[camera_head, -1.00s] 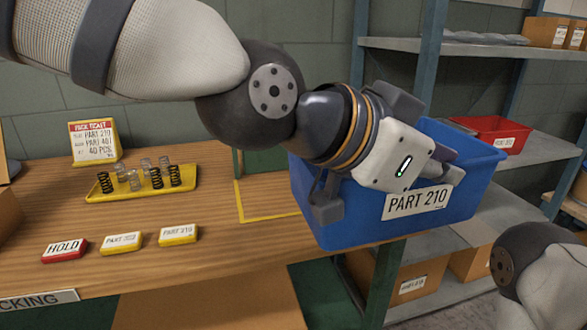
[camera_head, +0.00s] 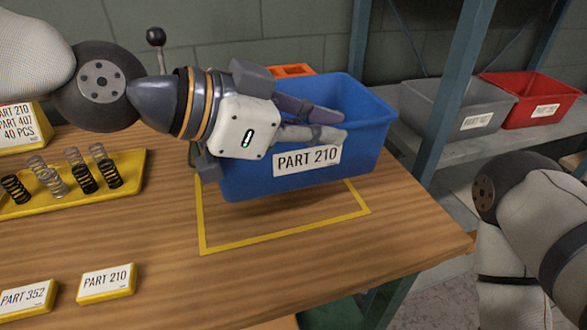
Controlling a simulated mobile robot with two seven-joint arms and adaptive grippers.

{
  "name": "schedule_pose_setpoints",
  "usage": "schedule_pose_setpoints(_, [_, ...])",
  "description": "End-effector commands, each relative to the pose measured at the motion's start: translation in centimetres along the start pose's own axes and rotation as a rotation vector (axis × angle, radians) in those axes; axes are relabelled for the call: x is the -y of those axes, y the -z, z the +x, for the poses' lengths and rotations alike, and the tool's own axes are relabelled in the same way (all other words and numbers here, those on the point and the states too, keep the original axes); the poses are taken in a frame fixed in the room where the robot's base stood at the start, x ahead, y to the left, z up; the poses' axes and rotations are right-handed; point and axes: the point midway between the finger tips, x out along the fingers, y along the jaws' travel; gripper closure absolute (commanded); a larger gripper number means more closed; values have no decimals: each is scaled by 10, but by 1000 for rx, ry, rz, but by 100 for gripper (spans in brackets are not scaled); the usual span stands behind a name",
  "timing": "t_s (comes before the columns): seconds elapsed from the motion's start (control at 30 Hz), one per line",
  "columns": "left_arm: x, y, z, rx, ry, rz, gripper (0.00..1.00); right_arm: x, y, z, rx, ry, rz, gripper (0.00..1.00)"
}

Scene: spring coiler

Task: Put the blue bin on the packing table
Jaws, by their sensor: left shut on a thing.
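The blue bin (camera_head: 235,183), labelled PART 210, is over the back part of the yellow outlined rectangle (camera_head: 285,233) on the packing table (camera_head: 390,235). A shadow lies under it, and I cannot tell whether its base touches the wood. My left gripper (camera_head: 315,125) comes in from the left and is shut on the bin, its fingers over the near rim. My right arm (camera_head: 535,215) shows at the right edge, but its gripper is outside the view.
A yellow tray (camera_head: 130,160) with several springs stands at the left. Yellow blocks marked PART 210 (camera_head: 106,282) and PART 352 (camera_head: 27,299) lie at the front. A grey bin (camera_head: 455,105) and a red bin (camera_head: 530,100) sit on the shelf at the right.

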Motion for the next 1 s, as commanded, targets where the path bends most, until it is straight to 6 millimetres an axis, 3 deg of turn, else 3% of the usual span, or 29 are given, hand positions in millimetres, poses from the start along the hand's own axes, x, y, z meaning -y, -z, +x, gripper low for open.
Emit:
schedule_pose_setpoints(0.03, [5,-16,0,0,-2,-11,100,0,-2,4,12,-1,0,60])
schedule_pose_setpoints(0.1, [8,-28,-2,-1,-1,-7,100,0,-3,6,16,-1,0,60])
schedule_pose_setpoints(0.3, [14,-49,-6,-1,0,-5,100,0,-5,9,25,-1,0,60])
schedule_pose_setpoints(0.43, [11,-74,6,3,-4,-6,100,-1,-9,15,42,-2,0,60])
schedule_pose_setpoints(0.8, [11,-78,8,-1,0,1,100,-1,-9,15,42,-2,0,60])
schedule_pose_setpoints(0.9, [10,-78,8,0,0,1,74,-1,-9,15,42,-2,-1,60])
schedule_pose_setpoints(1.0, [10,-78,8,0,0,0,73,-1,-9,15,42,-2,-1,60])
